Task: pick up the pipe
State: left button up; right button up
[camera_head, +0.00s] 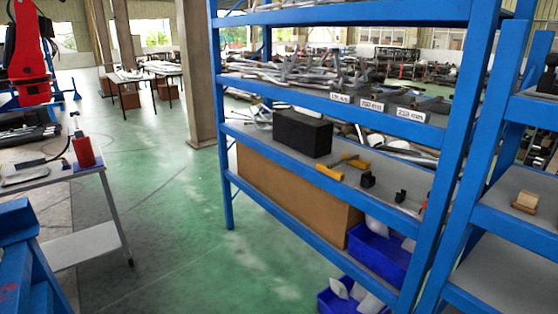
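Several silver, pipe-like metal pieces (290,75) lie in a heap on a shelf of the blue rack (225,170). I cannot tell which single piece is the pipe. More grey metal parts show behind the rack's uprights, partly hidden by the shelf beams. Neither of my grippers is in view.
A black block (302,133), a yellow tool (344,166) and small black parts sit on a lower shelf, above a large brown box (290,190). Blue bins (378,254) stand low down. A table with a red bottle (83,151) is left. Green floor (170,220) is clear between.

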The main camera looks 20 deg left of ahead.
aim_at(355, 156)
jog(key=u, duration=0.2)
jog(key=z, duration=1.8)
jog(key=u, duration=1.75)
jog(key=i+j+z, duration=0.2)
jog(key=z, duration=0.25)
jog(key=i+j+z, duration=0.1)
jog(key=j+z, duration=0.3)
jog(key=i+j+z, duration=0.1)
jog(key=j, duration=0.35)
jog(key=i+j+z, duration=0.1)
jog(key=j, duration=0.4)
jog(key=i+j+z, duration=0.1)
jog(key=j, duration=0.35)
jog(key=i+j+z, duration=0.1)
jog(key=j, duration=0.4)
jog(key=i+j+z, duration=0.1)
jog(key=j, duration=0.4)
jog(key=i, duration=0.1)
